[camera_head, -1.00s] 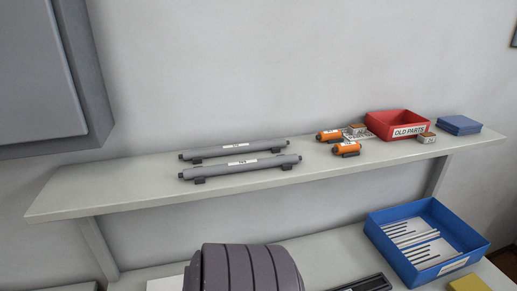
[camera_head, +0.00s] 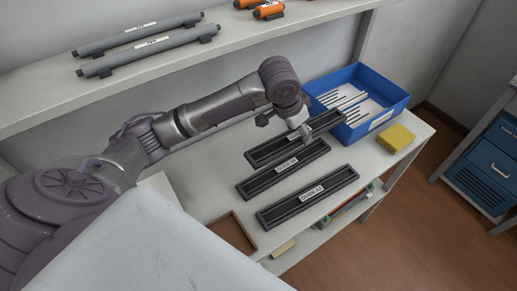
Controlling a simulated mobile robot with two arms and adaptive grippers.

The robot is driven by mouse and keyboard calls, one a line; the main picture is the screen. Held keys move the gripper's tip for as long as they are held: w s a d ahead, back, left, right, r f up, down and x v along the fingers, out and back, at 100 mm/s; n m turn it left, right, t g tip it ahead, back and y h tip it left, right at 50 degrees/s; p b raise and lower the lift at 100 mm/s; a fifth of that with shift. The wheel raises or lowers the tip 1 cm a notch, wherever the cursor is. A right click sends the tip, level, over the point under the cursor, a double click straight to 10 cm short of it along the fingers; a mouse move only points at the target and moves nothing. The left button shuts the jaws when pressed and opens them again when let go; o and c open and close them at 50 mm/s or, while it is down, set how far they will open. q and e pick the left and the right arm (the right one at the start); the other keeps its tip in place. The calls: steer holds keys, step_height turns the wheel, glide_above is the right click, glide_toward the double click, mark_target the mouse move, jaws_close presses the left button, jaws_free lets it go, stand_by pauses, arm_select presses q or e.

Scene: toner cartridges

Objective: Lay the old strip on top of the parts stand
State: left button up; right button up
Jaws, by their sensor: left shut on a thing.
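My left gripper (camera_head: 304,136) points down at the farthest of three long black guides (camera_head: 270,153). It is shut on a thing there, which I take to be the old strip. The strip's outline cannot be told apart from the dark guide, and the fingers hide part of it. I cannot tell whether it is clear of the guide. Nothing is clearly readable as the parts stand. My right gripper is out of view.
A blue box (camera_head: 388,100) holding thin strips stands just behind the far guide. A yellow block (camera_head: 397,138) is to its right. A brown-rimmed tray (camera_head: 254,251) is near the front. Grey rollers (camera_head: 150,50) lie on the upper shelf (camera_head: 215,45).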

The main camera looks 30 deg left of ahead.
arm_select(q)
steer(key=a+f, duration=0.2)
steer(key=a, duration=0.1)
steer(key=s+a+f+p, duration=0.1)
steer(key=a+f, duration=0.1)
steer(key=a, duration=0.2)
steer(key=s+a+f, duration=0.1)
steer(key=a+f, duration=0.1)
steer(key=a, duration=0.2)
steer(key=shift+s+a+f, duration=0.1)
steer(key=shift+a+f, duration=0.05)
steer(key=shift+f, duration=0.2)
steer(key=shift+f+p, duration=0.35)
steer(key=shift+f, duration=1.65)
steer(key=o, duration=1.2)
steer(key=shift+f, duration=0.1)
steer(key=v, duration=0.7)
steer(key=shift+s+r, duration=0.15)
steer(key=shift+r, duration=0.15)
